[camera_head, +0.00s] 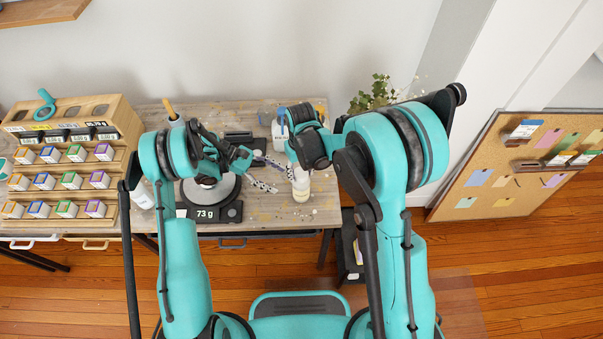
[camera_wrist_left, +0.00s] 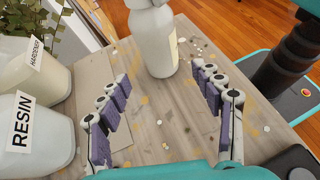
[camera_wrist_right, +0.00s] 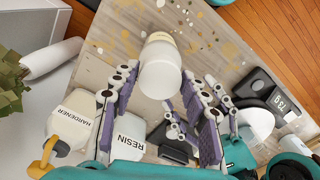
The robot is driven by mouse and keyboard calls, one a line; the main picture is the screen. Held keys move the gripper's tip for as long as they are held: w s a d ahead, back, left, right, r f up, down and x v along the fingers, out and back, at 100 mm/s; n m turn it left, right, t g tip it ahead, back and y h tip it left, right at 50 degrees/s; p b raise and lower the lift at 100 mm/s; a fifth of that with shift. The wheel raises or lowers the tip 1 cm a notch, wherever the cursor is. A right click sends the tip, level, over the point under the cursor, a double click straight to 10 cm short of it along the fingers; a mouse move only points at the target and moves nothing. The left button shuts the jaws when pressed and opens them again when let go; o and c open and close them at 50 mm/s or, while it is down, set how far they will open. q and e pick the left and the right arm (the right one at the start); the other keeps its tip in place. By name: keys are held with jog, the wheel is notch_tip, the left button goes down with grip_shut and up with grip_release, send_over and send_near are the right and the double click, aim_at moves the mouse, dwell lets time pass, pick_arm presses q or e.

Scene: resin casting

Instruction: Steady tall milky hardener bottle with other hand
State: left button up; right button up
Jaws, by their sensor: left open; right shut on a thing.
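The tall milky hardener bottle (camera_head: 301,189) stands upright near the table's front edge, right of the scale. My right gripper (camera_head: 298,168) comes down from above and is shut on its upper part. In the right wrist view the bottle (camera_wrist_right: 160,78) lies between the fingers (camera_wrist_right: 160,66). My left gripper (camera_head: 279,176) is open at the bottle's left side, fingers level and pointing at it. In the left wrist view the bottle (camera_wrist_left: 153,45) stands ahead, around the line between the open fingertips (camera_wrist_left: 153,76), with no clear contact. The bottle's top is cut off there.
Jugs labelled RESIN (camera_wrist_left: 38,135) and HARDENER (camera_wrist_left: 35,65) stand behind. A wooden rack (camera_head: 118,160) of small boxes is at left. Small drops dot the tabletop.

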aim_at(298, 190)
pick_arm(q)
jog(key=x, duration=0.9)
jog(key=shift+s+d, duration=0.1)
jog(key=shift+d, duration=0.15)
jog(key=c, duration=1)
jog(key=shift+c, duration=0.7)
jog(key=shift+f, duration=0.1)
pick_arm(e)
jog(key=o, duration=0.7)
